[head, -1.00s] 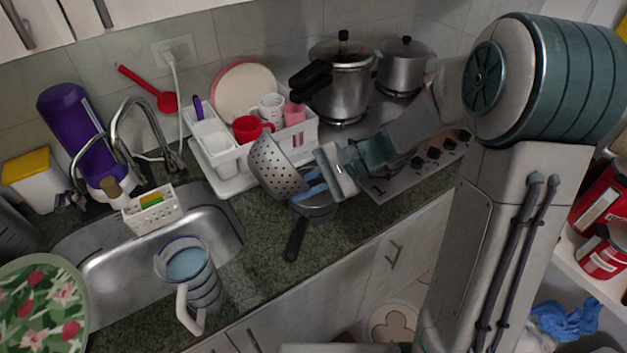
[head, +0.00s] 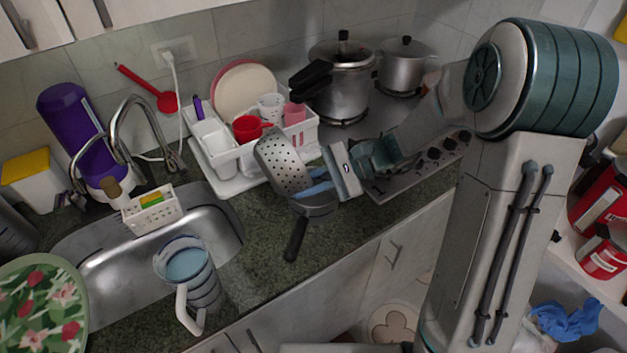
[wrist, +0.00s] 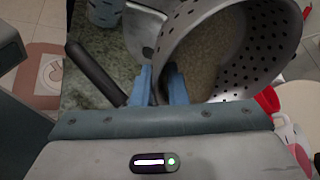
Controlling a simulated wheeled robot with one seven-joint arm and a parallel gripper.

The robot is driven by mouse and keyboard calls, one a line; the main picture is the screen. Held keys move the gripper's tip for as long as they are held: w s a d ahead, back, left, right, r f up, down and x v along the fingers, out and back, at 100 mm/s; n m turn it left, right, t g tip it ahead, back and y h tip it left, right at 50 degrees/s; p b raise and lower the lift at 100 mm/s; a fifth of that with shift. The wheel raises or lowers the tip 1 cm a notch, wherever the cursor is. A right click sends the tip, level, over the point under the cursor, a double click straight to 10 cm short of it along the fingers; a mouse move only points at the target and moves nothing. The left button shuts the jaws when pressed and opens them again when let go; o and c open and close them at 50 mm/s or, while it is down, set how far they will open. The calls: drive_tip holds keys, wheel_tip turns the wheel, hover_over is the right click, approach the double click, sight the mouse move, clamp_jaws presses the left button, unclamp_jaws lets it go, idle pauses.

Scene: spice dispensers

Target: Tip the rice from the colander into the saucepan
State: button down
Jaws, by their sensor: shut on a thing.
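The metal colander (head: 286,160) is tilted steeply on its side above the saucepan (head: 320,208), its perforated wall showing in the head view. My gripper (head: 316,190) is shut on the colander at its edge, with blue fingers. The saucepan rests on the counter near its front edge, its dark handle (head: 295,240) pointing toward the front. In the wrist view the colander (wrist: 284,48) fills the upper right, and the saucepan handle (wrist: 95,72) shows at left. A brownish grainy surface shows inside the colander; I cannot tell how much rice it holds. The saucepan's inside is largely hidden.
A white dish rack (head: 230,160) with cups and plates stands just behind the colander. The stove with a pressure cooker (head: 342,90) and a pot (head: 405,68) is behind right. The sink (head: 130,265) and a striped jug (head: 190,270) are at left.

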drive_tip(key=shift+w+d+r+g+y, duration=0.15)
drive_tip(key=shift+w+d+g+y, duration=0.2)
drive_tip(key=shift+d+y, duration=0.25)
drive_tip(key=shift+w+d+r+m+g+y, duration=0.1)
drive_tip(key=shift+w+d+m+g+y, duration=0.15)
drive_tip(key=shift+y, duration=0.6)
drive_tip(key=shift+w+d+r+m+y, duration=0.1)
drive_tip(key=shift+d+m+y, duration=0.25)
drive_tip(key=shift+y, duration=0.5)
idle(1.2)
drive_tip(key=shift+w+d+m+g+y, duration=0.15)
drive_tip(key=shift+d+m+y, duration=0.05)
drive_tip(key=shift+y, duration=0.4)
drive_tip(key=shift+w+d+m+g+y, duration=0.1)
drive_tip(key=shift+d+m+g+y, duration=0.1)
drive_tip(key=shift+y, duration=0.4)
idle(0.8)
drive_tip(key=h, duration=0.1)
drive_tip(key=a+n+h, duration=0.1)
drive_tip(key=s+h, duration=0.1)
drive_tip(key=h, duration=0.1)
drive_tip(key=shift+a, duration=0.25)
drive_tip(key=shift+a+f+n+t+h, duration=0.1)
drive_tip(key=shift+n+t+h, duration=0.25)
drive_tip(key=shift+t, duration=0.2)
drive_tip(key=shift+w+h, duration=0.1)
drive_tip(key=shift+h, duration=0.15)
